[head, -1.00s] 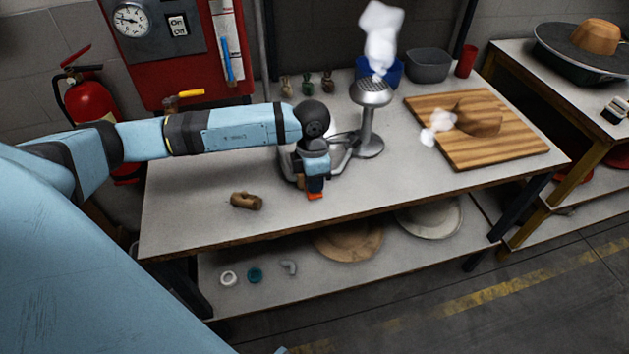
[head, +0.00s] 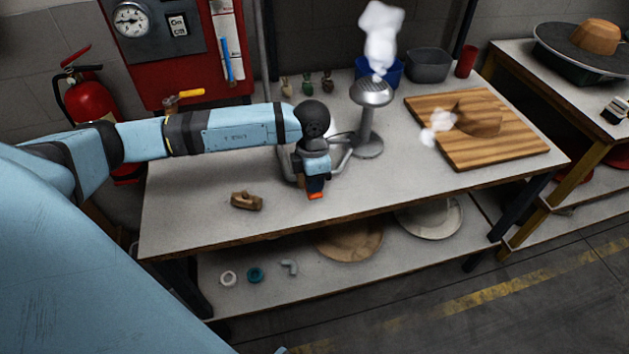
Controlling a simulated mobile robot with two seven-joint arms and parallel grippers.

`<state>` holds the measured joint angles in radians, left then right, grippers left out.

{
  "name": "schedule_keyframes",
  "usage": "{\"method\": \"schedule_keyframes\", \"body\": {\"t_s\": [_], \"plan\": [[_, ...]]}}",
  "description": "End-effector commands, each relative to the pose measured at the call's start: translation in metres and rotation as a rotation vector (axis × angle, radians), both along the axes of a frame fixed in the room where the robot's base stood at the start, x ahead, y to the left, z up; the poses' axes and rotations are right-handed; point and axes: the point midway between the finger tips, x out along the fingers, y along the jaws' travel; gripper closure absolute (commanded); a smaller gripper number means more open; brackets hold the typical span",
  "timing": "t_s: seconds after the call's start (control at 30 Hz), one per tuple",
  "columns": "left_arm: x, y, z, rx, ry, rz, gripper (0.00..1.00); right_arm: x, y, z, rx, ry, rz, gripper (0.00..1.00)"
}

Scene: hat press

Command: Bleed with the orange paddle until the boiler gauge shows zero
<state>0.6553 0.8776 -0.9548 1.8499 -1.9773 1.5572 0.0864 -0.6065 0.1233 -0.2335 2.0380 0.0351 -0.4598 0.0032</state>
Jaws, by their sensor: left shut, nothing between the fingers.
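The boiler gauge (head: 131,19) is a round white dial on the grey panel of the red boiler at the upper left. Its dark needle points roughly left; its numbers are too small to read. The orange paddle (head: 316,196) shows only as a small orange piece just below my left gripper (head: 314,186). My left gripper is shut and empty, pointing down at the paddle; I cannot tell whether they touch. The metal steamer (head: 371,95) stands on the table to the right, with white steam (head: 381,35) above it. My right gripper is not in view.
A wooden board (head: 478,148) with a brown felt piece lies at the table's right. A small brown object (head: 246,201) lies left of the gripper. A yellow-handled lever (head: 190,94) sits on the boiler. A fire extinguisher (head: 88,100) stands at the left.

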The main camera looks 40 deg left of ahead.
Motion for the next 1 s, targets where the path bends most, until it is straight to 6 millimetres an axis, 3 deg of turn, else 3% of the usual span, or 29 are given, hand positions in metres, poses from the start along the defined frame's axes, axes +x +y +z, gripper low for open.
{"method": "schedule_keyframes", "body": {"t_s": [1.0], "plan": [[0.001, 0.002, 0.021, 0.000, -0.001, 0.001, 1.00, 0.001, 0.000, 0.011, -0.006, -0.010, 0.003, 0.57]]}}
